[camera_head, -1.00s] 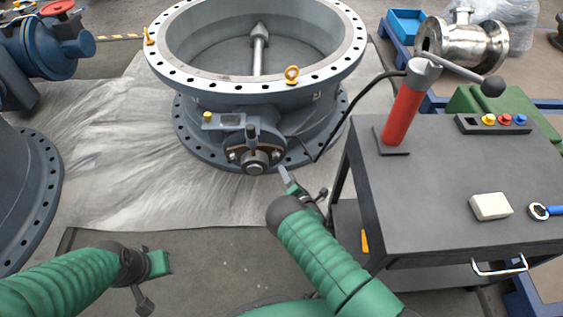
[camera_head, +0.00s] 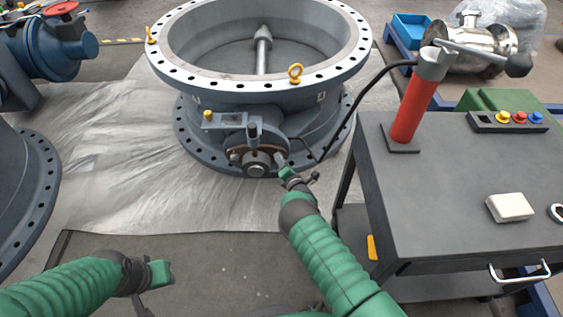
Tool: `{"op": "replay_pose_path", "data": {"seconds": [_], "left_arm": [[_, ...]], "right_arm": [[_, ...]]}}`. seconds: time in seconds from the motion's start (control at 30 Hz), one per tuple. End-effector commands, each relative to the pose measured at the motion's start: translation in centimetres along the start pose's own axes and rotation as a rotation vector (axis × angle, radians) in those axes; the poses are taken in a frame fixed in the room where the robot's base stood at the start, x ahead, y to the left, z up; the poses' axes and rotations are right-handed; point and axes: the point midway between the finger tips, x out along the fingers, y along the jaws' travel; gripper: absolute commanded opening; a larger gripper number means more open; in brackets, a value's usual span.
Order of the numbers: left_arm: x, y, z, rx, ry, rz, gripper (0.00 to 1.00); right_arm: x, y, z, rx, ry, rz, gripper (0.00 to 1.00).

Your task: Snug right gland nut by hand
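The grey butterfly valve (camera_head: 222,100) lies on a plastic sheet with its gland and stem end (camera_head: 257,170) facing me. The left gland nut (camera_head: 234,156) shows on the left of the gland. The right gland nut is mostly hidden by my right gripper (camera_head: 282,163), whose tip is at the right side of the gland. I cannot tell whether it touches the nut or whether its fingers are open. My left gripper (camera_head: 161,272) is low at the left, over the bare floor, away from the valve. Its finger opening is too unclear to tell.
A dark cart (camera_head: 460,190) stands at the right with a red hand pump (camera_head: 411,108), a button box (camera_head: 507,121) and a white block (camera_head: 510,207). A black hose (camera_head: 350,108) runs from the pump towards the valve. A large flange (camera_head: 25,190) stands at the left.

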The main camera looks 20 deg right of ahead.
Motion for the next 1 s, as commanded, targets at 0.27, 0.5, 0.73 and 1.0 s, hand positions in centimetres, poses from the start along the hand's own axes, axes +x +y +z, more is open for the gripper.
{"op": "replay_pose_path", "data": {"seconds": [0.27, 0.5, 0.73, 1.0], "left_arm": [[0.0, 0.0, 0.0, 0.000, 0.000, 0.000, 0.36], [0.3, 0.0, 0.1, 0.000, 0.000, 0.000, 0.36], [1.1, 0.0, 0.3, 0.000, 0.000, 0.000, 0.36], [2.8, 0.0, 0.7, 0.000, 0.000, 0.000, 0.36]], "right_arm": [[-0.1, -0.2, 0.0, 0.000, 0.000, -0.004, 0.00], [-0.1, -0.4, -0.1, 0.022, 0.000, 0.004, 0.00], [0.0, -0.8, -0.1, 0.117, -0.001, 0.043, 0.00], [0.0, -1.3, -0.3, 0.325, -0.002, 0.128, 0.00]]}}
